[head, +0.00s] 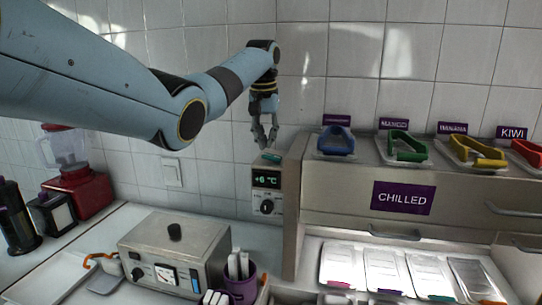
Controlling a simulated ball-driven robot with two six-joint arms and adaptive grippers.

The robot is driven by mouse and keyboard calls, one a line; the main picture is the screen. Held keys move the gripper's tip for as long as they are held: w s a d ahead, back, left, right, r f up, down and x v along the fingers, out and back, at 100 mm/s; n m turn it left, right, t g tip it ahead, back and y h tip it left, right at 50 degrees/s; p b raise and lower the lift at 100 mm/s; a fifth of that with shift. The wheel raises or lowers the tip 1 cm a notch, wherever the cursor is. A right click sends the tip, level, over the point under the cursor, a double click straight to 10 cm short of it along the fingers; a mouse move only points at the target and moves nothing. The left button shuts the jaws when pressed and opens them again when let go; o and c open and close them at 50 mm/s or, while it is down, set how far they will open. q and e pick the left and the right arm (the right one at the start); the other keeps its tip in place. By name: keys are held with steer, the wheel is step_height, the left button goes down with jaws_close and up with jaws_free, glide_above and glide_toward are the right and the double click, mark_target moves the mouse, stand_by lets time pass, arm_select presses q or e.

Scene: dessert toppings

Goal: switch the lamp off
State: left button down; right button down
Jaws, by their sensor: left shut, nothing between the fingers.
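My left arm comes in from the upper left, and my left gripper (265,138) points down with its fingers shut and empty. The fingertips are just above a teal piece (271,157) on top of a small control box (267,192). I cannot tell whether they touch it. The box has a display reading about +6 °C and a black knob (267,207). A white wall switch (172,172) is on the tiles to the left. No lamp is clearly recognisable. My right gripper is not in view.
A chilled cabinet (340,198) stands right of the box, with coloured-handled scoops on top and lidded trays (383,270) below. A metal appliance (172,245), a purple cup (240,287) and a red blender (80,192) stand on the white counter (125,222).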

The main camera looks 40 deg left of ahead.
mark_target(266, 155)
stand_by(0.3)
arm_select(q)
steer(key=shift+f, duration=0.6)
steer(key=shift+f, duration=0.55)
stand_by(0.5)
steer(key=shift+r+p, duration=0.3)
steer(key=shift+r, duration=3.25)
steer(key=shift+f, duration=0.1)
